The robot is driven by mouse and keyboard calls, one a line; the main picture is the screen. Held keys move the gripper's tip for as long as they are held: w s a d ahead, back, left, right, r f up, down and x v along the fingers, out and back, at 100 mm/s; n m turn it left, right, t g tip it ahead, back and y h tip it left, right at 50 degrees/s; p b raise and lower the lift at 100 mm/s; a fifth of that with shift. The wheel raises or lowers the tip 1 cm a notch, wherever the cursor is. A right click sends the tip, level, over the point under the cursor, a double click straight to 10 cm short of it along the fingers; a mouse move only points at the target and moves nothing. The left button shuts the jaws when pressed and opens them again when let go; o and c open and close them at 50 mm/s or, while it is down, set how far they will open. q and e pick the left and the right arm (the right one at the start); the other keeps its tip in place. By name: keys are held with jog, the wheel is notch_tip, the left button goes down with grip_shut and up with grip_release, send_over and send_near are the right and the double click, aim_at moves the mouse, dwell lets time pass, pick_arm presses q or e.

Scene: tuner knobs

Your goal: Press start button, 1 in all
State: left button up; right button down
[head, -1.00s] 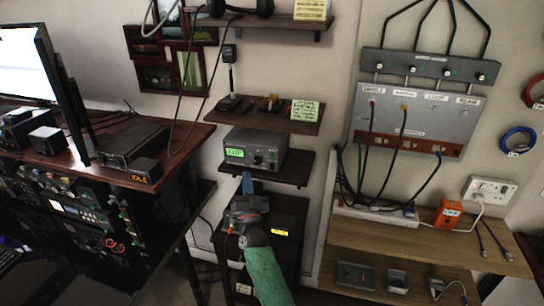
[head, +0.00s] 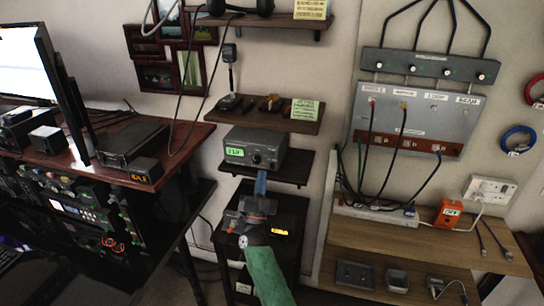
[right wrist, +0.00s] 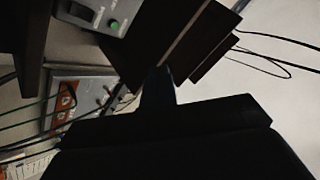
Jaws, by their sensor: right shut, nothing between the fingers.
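A grey tuner box (head: 254,150) with a lit green display (head: 235,152) and dark knobs (head: 264,158) stands on a small dark shelf. My right gripper (head: 261,180) is shut and empty, its blue-grey tip pointing up just below the front of the tuner; I cannot tell whether it touches the shelf edge. In the right wrist view my dark fingers (right wrist: 158,80) show close together. A round green button (right wrist: 113,27) shows on a grey box at the top of that view; I cannot read its label. My left gripper is not in view.
A dark cabinet (head: 290,212) with a small yellow display is below the shelf. A desk (head: 185,150) with monitor and equipment is at left. A wall panel (head: 425,105) with hanging cables is at right, above a wooden shelf (head: 400,245).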

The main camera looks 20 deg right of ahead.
aim_at(272, 155)
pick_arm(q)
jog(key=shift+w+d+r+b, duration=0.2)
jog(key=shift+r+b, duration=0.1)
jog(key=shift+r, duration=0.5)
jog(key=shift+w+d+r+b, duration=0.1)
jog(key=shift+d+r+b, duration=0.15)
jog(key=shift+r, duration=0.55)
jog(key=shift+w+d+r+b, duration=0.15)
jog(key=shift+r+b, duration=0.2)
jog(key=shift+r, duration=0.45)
pick_arm(e)
jog(key=shift+w+d, duration=0.75)
jog(key=shift+w, duration=0.4)
jog(key=shift+w+d, duration=0.8)
jog(key=shift+w, duration=0.35)
jog(key=shift+w+d, duration=0.75)
jog(key=shift+w, duration=0.4)
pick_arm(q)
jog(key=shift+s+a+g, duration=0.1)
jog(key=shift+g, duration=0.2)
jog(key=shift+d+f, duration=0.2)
pick_arm(e)
jog(key=shift+w+d, duration=0.25)
jog(key=shift+w, duration=0.05)
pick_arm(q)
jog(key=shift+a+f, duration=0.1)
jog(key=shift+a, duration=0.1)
